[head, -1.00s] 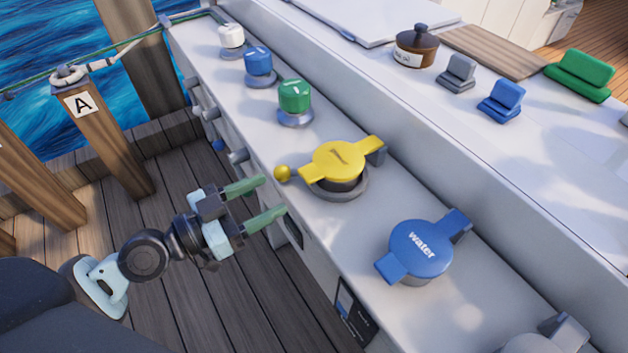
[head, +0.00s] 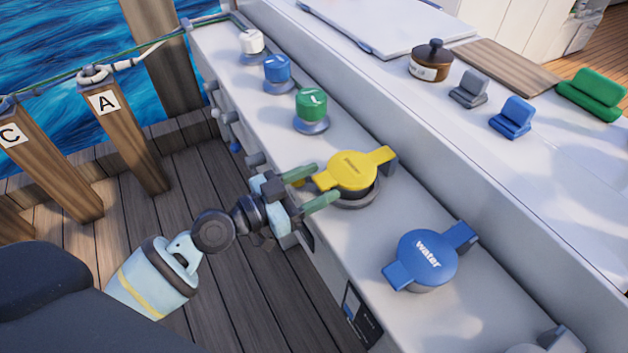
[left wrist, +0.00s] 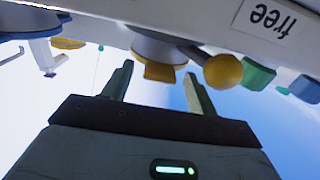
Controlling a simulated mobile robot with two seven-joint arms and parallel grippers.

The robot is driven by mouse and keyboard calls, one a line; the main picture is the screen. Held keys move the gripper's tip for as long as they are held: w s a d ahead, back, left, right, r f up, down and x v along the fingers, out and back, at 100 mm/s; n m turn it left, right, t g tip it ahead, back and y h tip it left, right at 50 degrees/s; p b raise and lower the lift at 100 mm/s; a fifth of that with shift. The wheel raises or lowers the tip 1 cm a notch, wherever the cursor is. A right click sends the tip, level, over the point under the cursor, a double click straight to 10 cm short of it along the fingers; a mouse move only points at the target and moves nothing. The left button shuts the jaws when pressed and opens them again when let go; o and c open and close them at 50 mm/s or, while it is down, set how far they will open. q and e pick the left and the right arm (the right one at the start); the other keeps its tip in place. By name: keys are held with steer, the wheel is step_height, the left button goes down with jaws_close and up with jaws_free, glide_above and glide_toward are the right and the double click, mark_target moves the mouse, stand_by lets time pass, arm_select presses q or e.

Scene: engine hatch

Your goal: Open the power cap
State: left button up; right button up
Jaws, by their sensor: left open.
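The yellow cap (head: 352,170), its lettering too small to read, lies flat on its round base on the pale ledge; I take it as the power cap. One yellow tab points toward my left gripper and another reaches a grey hinge. My left gripper (head: 327,183) is open at the near side of this cap, its green fingers on either side of the near tab. In the left wrist view, the tab (left wrist: 160,72) shows between the fingertips, apparently just beyond them; contact cannot be told. A yellow ball (left wrist: 223,71) sits beside the right finger. My right gripper is not in view.
A blue "water" cap (head: 427,258) lies closed to the right along the ledge. Green (head: 311,104), blue (head: 277,68) and white (head: 251,41) knobs stand farther back. Small fittings (head: 257,160) stick out of the ledge's front face. Blue and green blocks lie on the upper deck.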

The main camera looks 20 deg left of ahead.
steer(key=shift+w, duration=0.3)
